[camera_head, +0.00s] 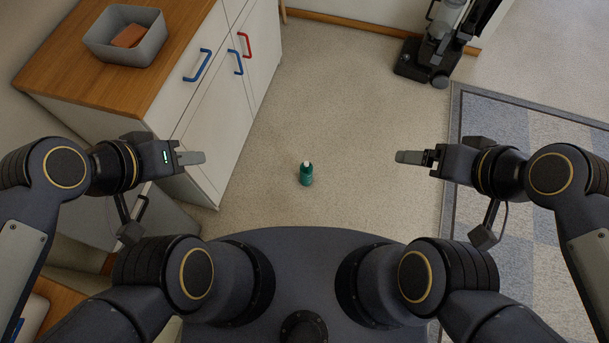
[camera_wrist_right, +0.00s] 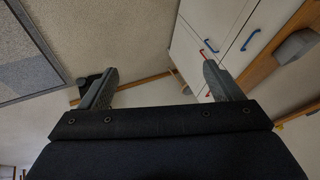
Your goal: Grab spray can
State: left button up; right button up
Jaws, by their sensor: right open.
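A small teal spray can (camera_head: 306,175) with a pale top stands upright on the floor, between my two grippers in the head view. My left gripper (camera_head: 204,158) is to the left of the can and apart from it; from this side angle I cannot tell whether its fingers are open. My right gripper (camera_head: 397,157) is to the right of the can, also apart from it. In the right wrist view its two fingers (camera_wrist_right: 158,84) are spread wide with nothing between them. The can does not show in the right wrist view.
A white cabinet (camera_head: 215,105) with a wooden top and blue and red handles stands at the left. A grey bin (camera_head: 103,47) with a brown item sits on it. An upright vacuum (camera_head: 435,45) stands at the back right. A checkered rug (camera_head: 500,120) lies right.

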aim_at(306, 173)
jog(key=i+l, duration=0.1)
jog(key=i+l+u, duration=0.15)
jog(key=u, duration=0.15)
jog(key=i+l+u, duration=0.1)
jog(key=l+u, duration=0.55)
jog(key=u, duration=0.8)
jog(key=i+l, duration=0.05)
jog(key=l, duration=0.05)
